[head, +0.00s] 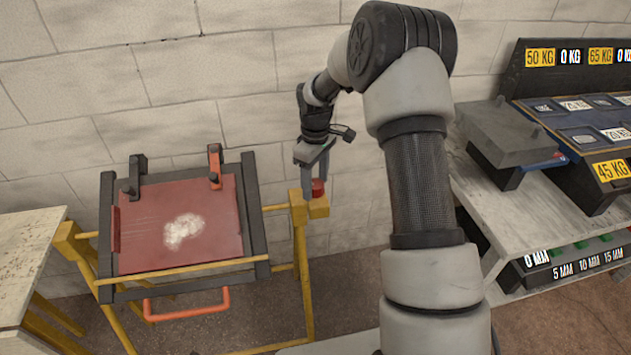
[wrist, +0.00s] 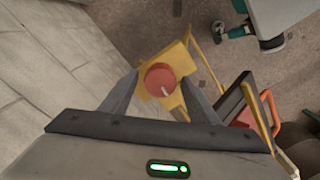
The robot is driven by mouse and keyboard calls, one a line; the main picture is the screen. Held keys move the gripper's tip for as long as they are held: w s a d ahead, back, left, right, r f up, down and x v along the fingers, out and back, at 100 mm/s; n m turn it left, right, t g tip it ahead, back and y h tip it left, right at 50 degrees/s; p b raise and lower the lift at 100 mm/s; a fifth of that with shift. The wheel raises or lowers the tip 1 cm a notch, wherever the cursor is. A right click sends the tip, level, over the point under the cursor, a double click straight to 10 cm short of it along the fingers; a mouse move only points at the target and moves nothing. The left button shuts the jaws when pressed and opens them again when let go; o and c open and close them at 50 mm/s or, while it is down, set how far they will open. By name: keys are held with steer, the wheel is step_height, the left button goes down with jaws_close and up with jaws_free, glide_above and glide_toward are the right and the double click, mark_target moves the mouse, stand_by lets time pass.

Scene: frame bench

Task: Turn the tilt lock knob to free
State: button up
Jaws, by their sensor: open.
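The tilt lock knob (head: 318,187) is a red round knob on a yellow bracket at the right end of the yellow frame. In the wrist view the knob (wrist: 160,79) shows a pale pointer line toward its lower right. My gripper (head: 312,192) is at the knob from above. In the wrist view my gripper's fingers (wrist: 158,92) are open, one on each side of the knob. I cannot tell whether either finger touches it. The yellow frame (head: 302,270) carries a tilted red panel (head: 150,235) in dark rails, with a whitish patch on it.
An orange handle (head: 187,312) hangs at the panel's front edge. A pale table (head: 28,250) stands at the left. A grey bench (head: 540,215) with a dark labelled rack (head: 590,125) stands at the right. The block wall is close behind the frame.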

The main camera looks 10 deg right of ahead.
mark_target(315, 184)
steer(key=shift+r, duration=0.1)
step_height(315, 184, up, 17)
steer(key=shift+r+p, duration=0.15)
steer(key=shift+p, duration=0.3)
